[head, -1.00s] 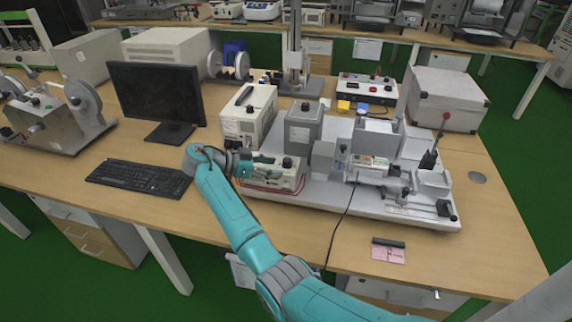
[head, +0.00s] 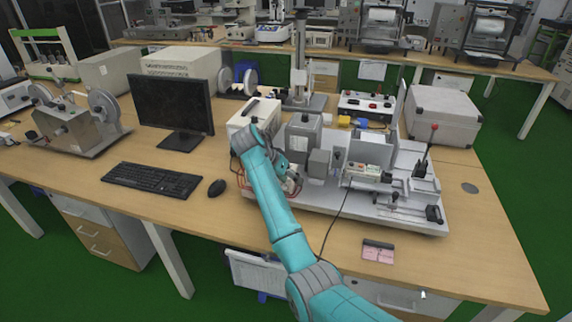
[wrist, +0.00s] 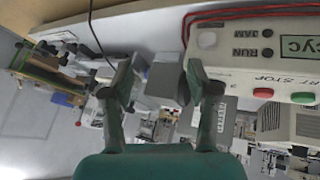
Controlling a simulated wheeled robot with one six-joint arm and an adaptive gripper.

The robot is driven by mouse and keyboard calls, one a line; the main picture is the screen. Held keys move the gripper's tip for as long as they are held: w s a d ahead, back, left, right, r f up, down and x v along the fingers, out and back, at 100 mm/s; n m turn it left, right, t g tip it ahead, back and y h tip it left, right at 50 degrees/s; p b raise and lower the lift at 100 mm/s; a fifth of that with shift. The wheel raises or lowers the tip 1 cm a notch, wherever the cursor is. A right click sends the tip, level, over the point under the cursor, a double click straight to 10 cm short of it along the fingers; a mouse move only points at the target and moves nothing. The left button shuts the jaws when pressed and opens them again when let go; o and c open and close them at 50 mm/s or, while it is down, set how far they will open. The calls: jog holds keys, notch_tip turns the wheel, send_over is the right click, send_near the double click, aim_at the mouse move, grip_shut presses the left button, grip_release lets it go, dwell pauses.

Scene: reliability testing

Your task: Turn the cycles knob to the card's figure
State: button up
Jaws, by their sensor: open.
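A grey test rig on a pale baseplate (head: 400,218) stands right of my gripper. A keyboard (head: 152,179), a mouse (head: 217,188) and a monitor (head: 172,105) stand to the left. A thin black cable (head: 333,222) runs to the bench's front edge. The bench around the card is clear.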

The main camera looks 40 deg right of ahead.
jog(key=w+d+r+n+t+y, duration=0.3)
jog(key=w+r+n+t+y, duration=0.15)
jog(key=r+n, duration=0.5)
jog(key=shift+t+y, duration=0.25)
jog(key=shift+y, duration=0.3)
jog(key=x, duration=1)
jog(key=shift+f, duration=0.35)
jog(key=shift+s, duration=0.1)
grip_shut()
